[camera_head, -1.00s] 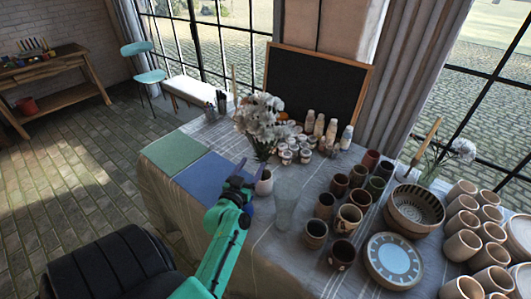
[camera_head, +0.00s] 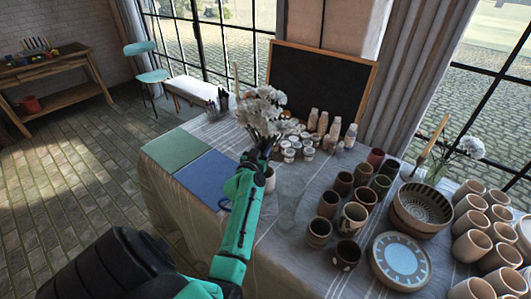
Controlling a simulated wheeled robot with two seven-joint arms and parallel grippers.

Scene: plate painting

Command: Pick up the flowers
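A bunch of white flowers (camera_head: 262,112) stands upright on the cloth-covered table, its stems running down toward a small pale vase (camera_head: 270,182). My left gripper (camera_head: 265,148) is at the stems, just below the blossoms, and hides part of them and of the vase. Its dark fingers overlap the stems, and I cannot tell whether they are closed on them. My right gripper is not in view.
A clear glass vessel (camera_head: 287,208) stands just right of the vase. Several brown cups (camera_head: 353,218), a patterned bowl (camera_head: 420,208) and a blue-centred plate (camera_head: 399,260) fill the right. Small paint jars (camera_head: 289,152) stand behind the vase. A blue mat (camera_head: 207,178) and a green mat (camera_head: 175,150) lie clear on the left.

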